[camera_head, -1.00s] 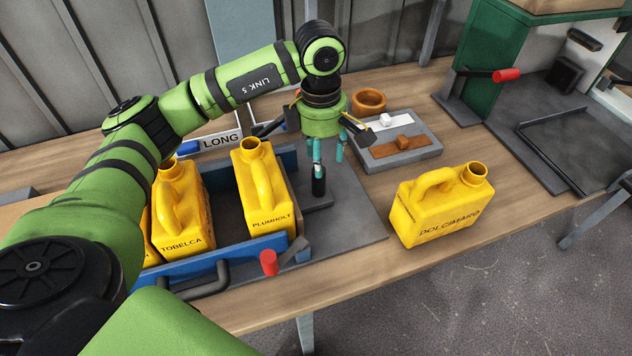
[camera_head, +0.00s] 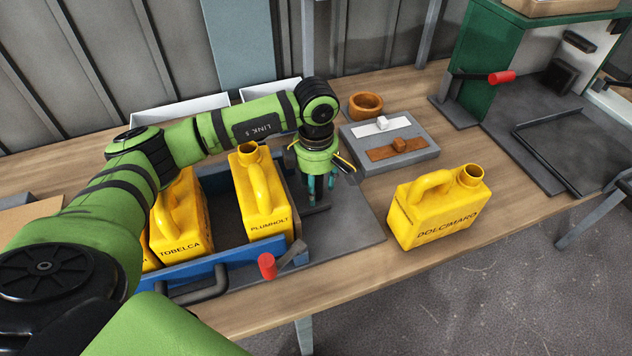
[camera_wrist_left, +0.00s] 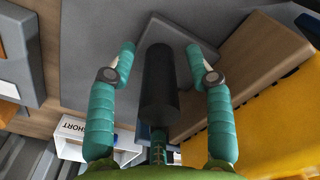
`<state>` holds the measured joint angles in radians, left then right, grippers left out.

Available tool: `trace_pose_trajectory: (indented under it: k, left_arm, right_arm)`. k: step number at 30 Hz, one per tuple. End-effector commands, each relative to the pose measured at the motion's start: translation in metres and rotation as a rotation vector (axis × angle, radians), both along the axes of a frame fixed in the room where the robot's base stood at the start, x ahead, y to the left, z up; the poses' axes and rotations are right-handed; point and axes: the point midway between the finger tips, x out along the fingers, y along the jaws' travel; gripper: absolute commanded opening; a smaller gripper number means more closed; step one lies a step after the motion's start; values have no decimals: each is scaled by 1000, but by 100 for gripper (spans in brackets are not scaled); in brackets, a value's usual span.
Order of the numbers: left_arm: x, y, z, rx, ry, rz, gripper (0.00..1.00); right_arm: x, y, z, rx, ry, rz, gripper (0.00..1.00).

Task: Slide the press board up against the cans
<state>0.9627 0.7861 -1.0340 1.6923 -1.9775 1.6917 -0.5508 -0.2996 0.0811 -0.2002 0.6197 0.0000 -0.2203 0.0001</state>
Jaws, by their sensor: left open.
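The press board (camera_wrist_left: 265,60) appears to be the upright panel at the crate's right side, near the yellow can (camera_wrist_left: 280,125) in the wrist view; any gap is unclear. My left gripper (camera_head: 320,188) points down just right of PLUMNOLT. In the wrist view its open fingers (camera_wrist_left: 162,60) stand either side of a black upright handle (camera_wrist_left: 160,95), with space visible on both sides. The handle's join to the board is hidden.
A yellow DOLCIMARO can (camera_head: 436,212) stands on the wooden table (camera_head: 345,282) to the right. A red-tipped lever (camera_head: 268,266) sits at the crate's front right corner.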

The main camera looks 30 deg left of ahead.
Motion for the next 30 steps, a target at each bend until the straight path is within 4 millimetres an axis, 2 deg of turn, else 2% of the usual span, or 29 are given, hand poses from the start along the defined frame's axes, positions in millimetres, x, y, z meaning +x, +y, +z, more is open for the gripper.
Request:
trace_pose_trajectory:
  k: [1, 3, 5, 11, 20, 28, 29, 30]
  left_arm:
    - [0, 0, 0, 0, 0, 0, 48]
    - [0, 0, 0, 0, 0, 0, 20]
    - [0, 0, 0, 0, 0, 0, 0]
    - [-2, 2, 0, 1, 1, 1, 0]
    - [-28, 26, -1, 2, 3, 1, 0]
    - [-29, 26, 0, 1, 2, 2, 0]
    - [-29, 26, 0, 1, 2, 2, 33]
    - [-29, 26, 0, 1, 2, 1, 49]
  right_arm:
    - [0, 0, 0, 0, 0, 0, 60]
    - [0, 0, 0, 0, 0, 0, 60]
    - [0, 0, 0, 0, 0, 0, 60]
    - [0, 0, -1, 0, 0, 0, 60]
    - [0, 1, -7, 1, 0, -1, 60]
    - [0, 2, -7, 2, -1, -1, 60]
    - [0, 2, -7, 2, -1, -1, 60]
    - [0, 2, -7, 2, -1, -1, 60]
